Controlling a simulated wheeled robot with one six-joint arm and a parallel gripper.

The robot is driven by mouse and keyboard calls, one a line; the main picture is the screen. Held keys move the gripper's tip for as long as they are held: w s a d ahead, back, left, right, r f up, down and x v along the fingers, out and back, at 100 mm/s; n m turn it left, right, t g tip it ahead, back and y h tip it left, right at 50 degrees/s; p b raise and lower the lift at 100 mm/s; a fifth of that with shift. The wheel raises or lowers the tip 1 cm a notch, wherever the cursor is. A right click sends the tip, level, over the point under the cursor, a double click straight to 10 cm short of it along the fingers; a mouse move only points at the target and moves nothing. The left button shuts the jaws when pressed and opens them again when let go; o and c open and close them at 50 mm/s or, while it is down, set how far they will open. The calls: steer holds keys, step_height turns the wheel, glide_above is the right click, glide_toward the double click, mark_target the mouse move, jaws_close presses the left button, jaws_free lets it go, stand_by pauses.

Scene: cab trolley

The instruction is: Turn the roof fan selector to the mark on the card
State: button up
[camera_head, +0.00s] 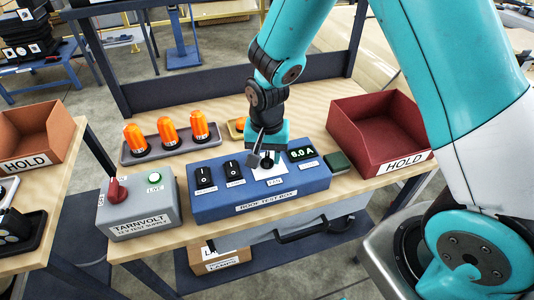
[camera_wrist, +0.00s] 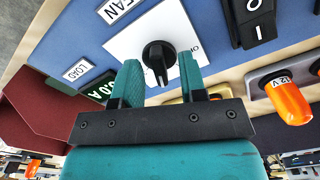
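The roof fan selector is a black round knob (camera_wrist: 157,53) with a pointer bar, on the blue roof test box (camera_head: 222,204). A white card (camera_wrist: 122,43) lies around the knob; part of its print shows at the right, but its mark cannot be made out. The card also shows in the head view (camera_head: 272,171), partly hidden by my gripper. My gripper (camera_wrist: 160,65) is open, its two teal fingers on either side of the knob's pointer bar with gaps at both sides. In the head view my gripper (camera_head: 261,148) is over the card.
Two black rocker switches (camera_head: 204,178) sit left of the knob, and a display reading 6.0 A (camera_head: 301,153) sits right. A grey Tarnvolt supply (camera_head: 140,212) stands left. Orange lamps on a tray (camera_head: 168,132) stand behind. A red HOLD bin (camera_head: 377,130) stands right.

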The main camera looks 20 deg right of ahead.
mark_target(267, 157)
steer(key=shift+r, duration=0.1)
step_height(267, 157, up, 17)
steer(key=b, duration=0.1)
stand_by(0.5)
steer(key=shift+r, duration=0.1)
steer(key=s+a+r+n+y, duration=0.1)
steer(key=s+a+n+y, duration=0.1)
steer(key=s+n, duration=0.4)
steer(key=s+a+r+n+y, duration=0.2)
steer(key=s+n, duration=0.4)
steer(key=s, duration=0.7)
steer(key=shift+s+a+r+n, duration=0.15)
steer(key=shift+s+a+n, duration=0.15)
steer(key=shift+a+n, duration=0.1)
steer(key=shift+d, duration=0.15)
